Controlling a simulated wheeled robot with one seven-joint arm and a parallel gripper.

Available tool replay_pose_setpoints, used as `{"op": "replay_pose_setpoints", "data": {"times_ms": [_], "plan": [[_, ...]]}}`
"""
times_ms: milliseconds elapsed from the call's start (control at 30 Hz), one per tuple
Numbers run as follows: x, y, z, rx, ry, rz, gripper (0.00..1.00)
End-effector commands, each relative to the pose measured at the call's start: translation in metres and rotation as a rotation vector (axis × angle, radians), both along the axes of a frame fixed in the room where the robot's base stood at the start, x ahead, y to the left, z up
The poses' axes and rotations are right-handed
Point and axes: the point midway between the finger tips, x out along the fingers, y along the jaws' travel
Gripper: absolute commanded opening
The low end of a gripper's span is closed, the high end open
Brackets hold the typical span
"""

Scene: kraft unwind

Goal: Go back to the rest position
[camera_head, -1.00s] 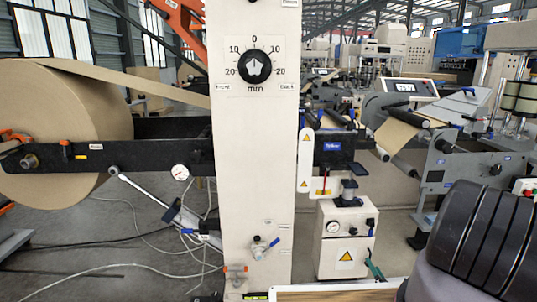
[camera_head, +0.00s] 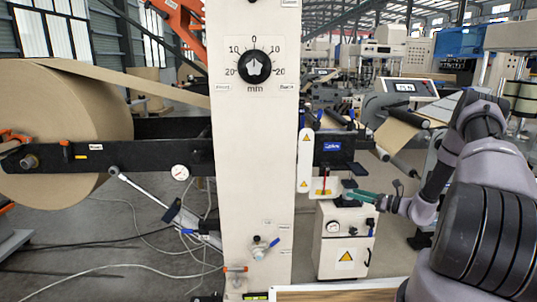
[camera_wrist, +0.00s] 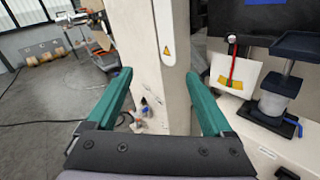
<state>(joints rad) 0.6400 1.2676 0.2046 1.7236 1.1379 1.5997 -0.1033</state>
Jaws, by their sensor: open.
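My gripper (camera_wrist: 160,102) is open and empty, with two green fingers spread apart in the wrist view. In the head view my gripper (camera_head: 352,195) shows as green fingers at the end of my raised arm, at the right. I cannot tell the exact gap between fingers and column.
A kraft paper roll (camera_head: 65,125) sits on a black arm (camera_head: 130,155) at left. Hoses lie on the open floor at left.

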Motion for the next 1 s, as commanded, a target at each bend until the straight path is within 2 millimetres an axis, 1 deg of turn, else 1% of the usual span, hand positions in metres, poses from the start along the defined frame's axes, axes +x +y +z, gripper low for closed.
{"op": "replay_pose_setpoints", "data": {"times_ms": [33,67,100,167,200,267,300,367,400,467,500,567,600,700,867,1000], "plan": [[0.0,0.011,0.028,-0.059,-0.031,0.063,0.85],[-0.002,0.018,0.041,-0.094,-0.045,0.101,0.85],[-0.005,0.026,0.059,-0.14,-0.067,0.148,0.85],[-0.012,0.038,0.084,-0.21,-0.098,0.218,0.85],[-0.017,0.046,0.101,-0.257,-0.119,0.264,0.85],[-0.026,0.057,0.124,-0.328,-0.152,0.329,0.85],[-0.033,0.065,0.14,-0.378,-0.174,0.372,0.85],[-0.044,0.075,0.162,-0.451,-0.209,0.435,0.85],[-0.052,0.081,0.176,-0.5,-0.233,0.473,0.85],[-0.065,0.09,0.196,-0.575,-0.269,0.531,0.85],[-0.074,0.095,0.21,-0.625,-0.293,0.567,0.85],[-0.089,0.103,0.228,-0.7,-0.329,0.619,0.85],[-0.099,0.107,0.241,-0.751,-0.356,0.653,0.85],[-0.125,0.117,0.269,-0.878,-0.42,0.73,0.85],[-0.169,0.126,0.309,-1.084,-0.532,0.835,0.85],[-0.208,0.129,0.34,-1.267,-0.633,0.906,0.85]]}}
